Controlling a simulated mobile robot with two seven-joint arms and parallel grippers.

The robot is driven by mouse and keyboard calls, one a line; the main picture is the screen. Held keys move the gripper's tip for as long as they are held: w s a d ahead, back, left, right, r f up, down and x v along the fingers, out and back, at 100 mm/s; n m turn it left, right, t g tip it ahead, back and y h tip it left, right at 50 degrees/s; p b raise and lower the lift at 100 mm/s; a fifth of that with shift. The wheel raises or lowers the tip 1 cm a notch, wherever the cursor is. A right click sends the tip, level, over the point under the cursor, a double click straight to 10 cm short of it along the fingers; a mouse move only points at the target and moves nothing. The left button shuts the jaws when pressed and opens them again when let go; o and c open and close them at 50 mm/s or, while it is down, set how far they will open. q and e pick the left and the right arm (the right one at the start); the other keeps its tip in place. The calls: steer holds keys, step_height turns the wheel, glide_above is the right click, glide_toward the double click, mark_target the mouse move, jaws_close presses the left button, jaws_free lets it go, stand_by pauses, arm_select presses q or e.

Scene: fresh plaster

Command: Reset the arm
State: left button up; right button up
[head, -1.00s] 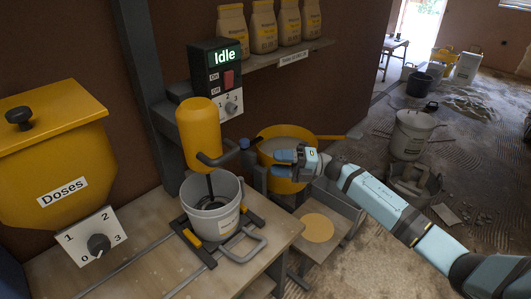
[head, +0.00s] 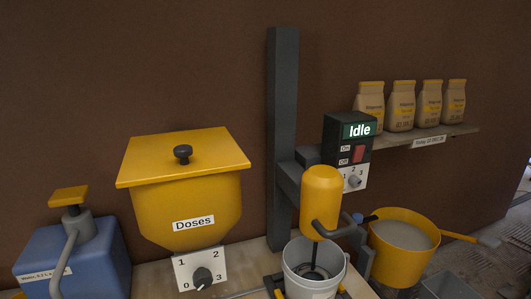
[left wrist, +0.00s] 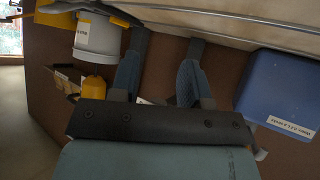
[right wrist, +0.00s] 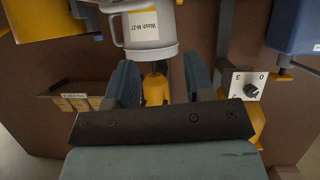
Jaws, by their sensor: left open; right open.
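Neither of my arms shows in the head view now. In the left wrist view my left gripper (left wrist: 158,82) is open, with nothing between its two blue-grey fingers. In the right wrist view my right gripper (right wrist: 160,80) is open, and its fingers hold nothing. Both wrist views look upside down. A grey bucket (right wrist: 150,35) with a label shows beyond the right fingers, near the top of that view. How far it is from the fingers is hard to tell.
A yellow Doses hopper (head: 190,205) with a dial stands left of the mixer (head: 321,195), whose display reads Idle. A white bucket (head: 311,285) is under the mixer. A blue water box (head: 80,265) stands far left. A yellow tub (head: 400,250) is on the right.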

steer(key=s+a+m+g+p, duration=0.2)
steer(key=s, duration=0.4)
arm_select(q)
step_height(320, 180, up, 13)
steer(key=a+p, duration=0.1)
steer(key=p, duration=1.2)
steer(key=shift+s+a+m+t+p, duration=0.2)
steer(key=shift+s+m+t+p, duration=0.15)
steer(key=shift+s+m, duration=0.1)
arm_select(e)
step_height(320, 180, up, 12)
steer(key=d+n, duration=0.1)
